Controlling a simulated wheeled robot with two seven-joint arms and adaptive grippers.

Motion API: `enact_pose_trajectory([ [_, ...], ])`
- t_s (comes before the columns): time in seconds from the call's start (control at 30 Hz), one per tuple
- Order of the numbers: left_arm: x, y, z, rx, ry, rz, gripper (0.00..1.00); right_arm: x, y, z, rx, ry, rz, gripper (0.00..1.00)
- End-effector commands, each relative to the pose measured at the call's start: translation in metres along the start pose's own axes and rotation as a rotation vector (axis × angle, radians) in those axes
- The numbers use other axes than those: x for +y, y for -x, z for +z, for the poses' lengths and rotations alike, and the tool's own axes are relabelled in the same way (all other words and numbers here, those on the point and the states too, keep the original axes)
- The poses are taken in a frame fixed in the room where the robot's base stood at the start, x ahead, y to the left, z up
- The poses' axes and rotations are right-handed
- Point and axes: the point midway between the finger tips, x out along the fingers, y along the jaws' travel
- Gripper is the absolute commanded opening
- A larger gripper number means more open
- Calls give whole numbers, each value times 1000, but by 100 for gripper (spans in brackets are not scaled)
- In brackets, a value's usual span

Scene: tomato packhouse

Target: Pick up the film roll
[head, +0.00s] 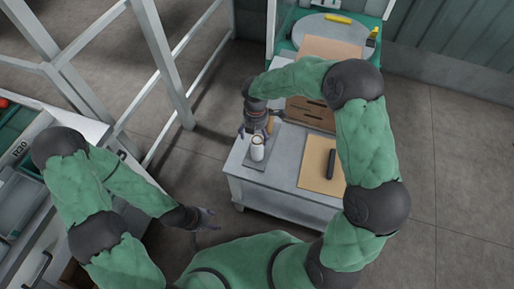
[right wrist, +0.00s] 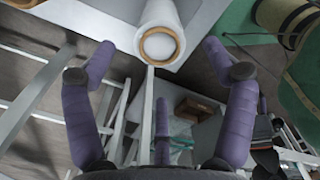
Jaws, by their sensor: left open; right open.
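The film roll (head: 257,149) is a white cylinder with a brown core. It stands upright on a grey plate near the left edge of the grey table. In the right wrist view the roll (right wrist: 160,22) shows its end with the brown core ring, between and just beyond the spread purple fingers. I cannot tell if any finger touches the roll. My left gripper (head: 207,217) is open and empty, low, left of the table.
The grey table (head: 285,165) also bears a tan sheet (head: 313,172) with a black bar (head: 331,163) on it. A brown wooden box (head: 310,113) stands behind. A green surface with a grey disc (head: 325,31) is farther back. White rails (head: 165,65) stand left.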

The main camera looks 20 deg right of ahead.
Motion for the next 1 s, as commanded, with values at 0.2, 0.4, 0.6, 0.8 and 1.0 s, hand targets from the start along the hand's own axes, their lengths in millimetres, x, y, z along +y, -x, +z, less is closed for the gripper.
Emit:
enact_pose_trajectory([
  [0.2,-4,-11,0,0,0,0,54,0,-29,0,0,-2,1,84],
  [0.4,-6,-18,-1,0,0,0,54,-1,-42,1,0,-2,-1,84],
  [0.6,-12,-33,-2,0,0,0,54,-4,-70,3,2,-3,-1,84],
  [0.8,-13,-37,-2,0,0,0,54,-3,-82,3,0,-2,0,84],
  [1.0,-13,-36,-2,1,0,0,54,-3,-80,3,0,-2,1,73],
])
